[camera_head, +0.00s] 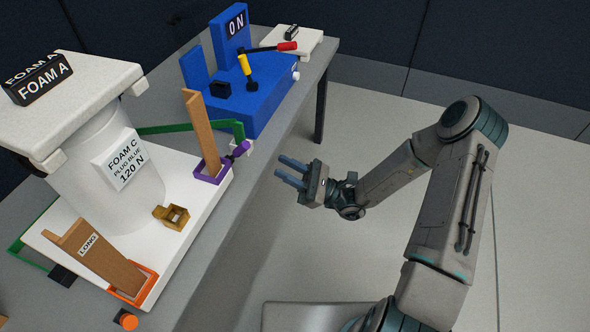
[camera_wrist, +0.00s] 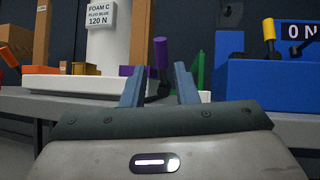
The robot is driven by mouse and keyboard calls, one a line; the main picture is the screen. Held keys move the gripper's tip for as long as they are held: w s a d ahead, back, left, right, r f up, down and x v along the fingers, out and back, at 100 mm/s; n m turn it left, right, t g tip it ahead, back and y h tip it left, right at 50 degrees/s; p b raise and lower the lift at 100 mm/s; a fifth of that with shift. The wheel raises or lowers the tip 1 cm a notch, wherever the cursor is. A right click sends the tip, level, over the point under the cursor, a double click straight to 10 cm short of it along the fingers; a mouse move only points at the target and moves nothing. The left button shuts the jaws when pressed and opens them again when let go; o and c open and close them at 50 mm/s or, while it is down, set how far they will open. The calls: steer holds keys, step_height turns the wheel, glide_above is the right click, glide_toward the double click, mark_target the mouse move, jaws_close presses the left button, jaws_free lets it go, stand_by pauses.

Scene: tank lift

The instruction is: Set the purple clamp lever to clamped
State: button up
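The purple clamp lever (camera_head: 239,149) sticks out at the right corner of the white base, beside a purple bracket (camera_head: 214,173) around a brown upright. In the wrist view the purple lever (camera_wrist: 161,54) stands upright, with a dark lower end, and shows between my two fingers. My gripper (camera_head: 287,171) is open and empty, over the floor just off the table's edge, to the right of and apart from the lever. The fingers also show in the wrist view (camera_wrist: 159,86). The lever's exact pivot is too small to tell.
A green bar (camera_head: 180,127) runs behind the purple bracket. A white tank (camera_head: 95,185) and an orange bracket (camera_head: 147,283) are left. The floor is clear.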

steer(key=shift+v, duration=1.2)
steer(key=s+d+r+n+g+h+p, duration=0.2)
steer(key=s+r+n+g+h+p, duration=0.9)
steer(key=r+h+p, duration=0.4)
steer(key=s+d+r+n+t+h+p, duration=0.1)
steer(key=d+r+n+t+h+p, duration=0.2)
steer(key=r, duration=0.9)
steer(key=s+d+r+n+t+h+p, duration=0.2)
steer(key=d+r+t+h+p, duration=0.4)
steer(key=r, duration=0.6)
steer(key=d+n+t+p, duration=0.1)
steer(key=d+t+p, duration=0.1)
steer(key=d+p, duration=0.1)
steer(key=shift+d+r+h, duration=0.4)
steer(key=shift+d, duration=0.3)
